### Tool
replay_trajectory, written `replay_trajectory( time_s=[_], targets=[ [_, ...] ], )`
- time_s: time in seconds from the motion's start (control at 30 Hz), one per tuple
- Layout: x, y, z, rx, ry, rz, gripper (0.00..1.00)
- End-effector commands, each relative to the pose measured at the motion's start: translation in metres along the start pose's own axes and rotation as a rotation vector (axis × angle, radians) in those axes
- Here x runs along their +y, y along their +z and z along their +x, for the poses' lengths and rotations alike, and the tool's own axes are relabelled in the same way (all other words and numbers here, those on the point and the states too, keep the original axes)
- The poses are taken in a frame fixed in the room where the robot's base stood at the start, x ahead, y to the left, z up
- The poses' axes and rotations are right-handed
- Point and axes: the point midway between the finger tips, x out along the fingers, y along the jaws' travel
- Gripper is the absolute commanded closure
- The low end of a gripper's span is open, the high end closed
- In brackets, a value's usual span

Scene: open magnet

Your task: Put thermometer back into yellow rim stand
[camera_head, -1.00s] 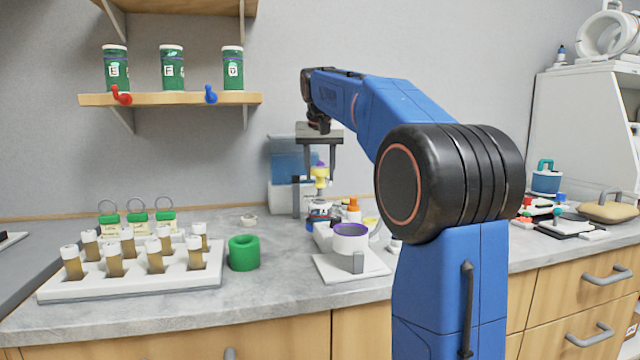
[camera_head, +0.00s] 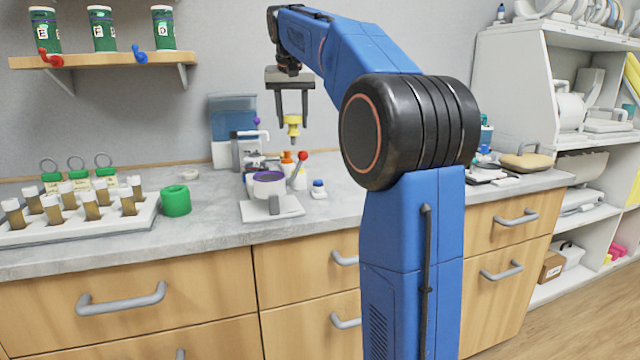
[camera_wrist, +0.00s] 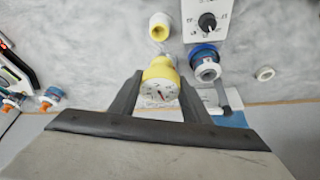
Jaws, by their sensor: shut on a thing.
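My gripper (camera_head: 292,112) is raised above the counter and shut on the thermometer (camera_head: 293,124). The thermometer has a yellow body and a thin stem pointing down. In the wrist view, its white dial with a dark needle (camera_wrist: 158,89) faces the camera between the fingertips (camera_wrist: 160,80). The yellow rim stand (camera_wrist: 159,22) is a small white cup with a yellow rim, standing on the counter beyond the thermometer in the wrist view. The thermometer is apart from the stand. I cannot make out the stand clearly in the head view.
A white device with a knob (camera_wrist: 207,22) and a blue-ringed bottle (camera_wrist: 205,62) stand near the stand. In the head view, a purple-rimmed cup (camera_head: 268,184) sits on the white device. A green ring (camera_head: 176,200) and a tube rack (camera_head: 100,228) are to the left.

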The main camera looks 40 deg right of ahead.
Motion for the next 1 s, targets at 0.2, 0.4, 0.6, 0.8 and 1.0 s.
replay_trajectory(
  time_s=[0.2,0.4,0.6,0.8,1.0],
  targets=[
    [0.0,0.012,0.026,-0.004,0.003,0.004,0.87],
    [0.0,0.022,0.051,-0.002,0.002,0.004,0.87],
    [0.0,0.028,0.066,-0.002,0.002,0.004,0.87],
    [0.0,0.038,0.09,-0.002,0.002,0.004,0.87],
    [0.0,0.039,0.095,0.0,0.001,0.005,0.87]
  ],
)
